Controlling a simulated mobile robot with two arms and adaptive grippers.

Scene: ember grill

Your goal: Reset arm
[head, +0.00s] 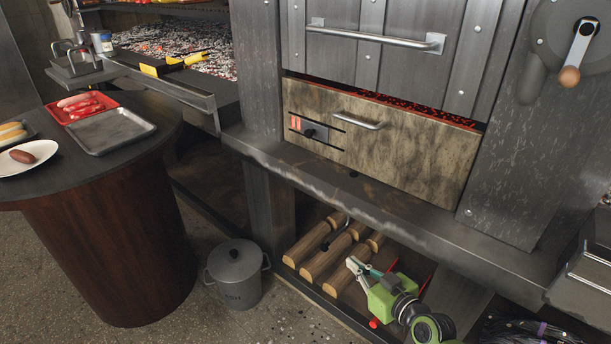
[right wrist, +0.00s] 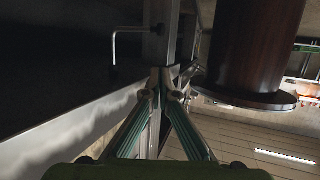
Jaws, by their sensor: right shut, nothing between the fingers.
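My right gripper (head: 353,264) is in the lower middle of the head view, a green and black hand in front of the lower shelf of the grill. Its fingers are shut and empty, pointing up and left towards the logs. In the right wrist view the two fingers (right wrist: 160,88) meet at their tips with nothing between them. My left gripper is in neither view.
Several split logs (head: 326,256) lie on the lower shelf beside my right gripper. A lidded grey pot (head: 236,272) stands on the floor. A round table (head: 98,167) with trays is at left. The grill drawer (head: 392,142) sits above, slightly open at its top edge.

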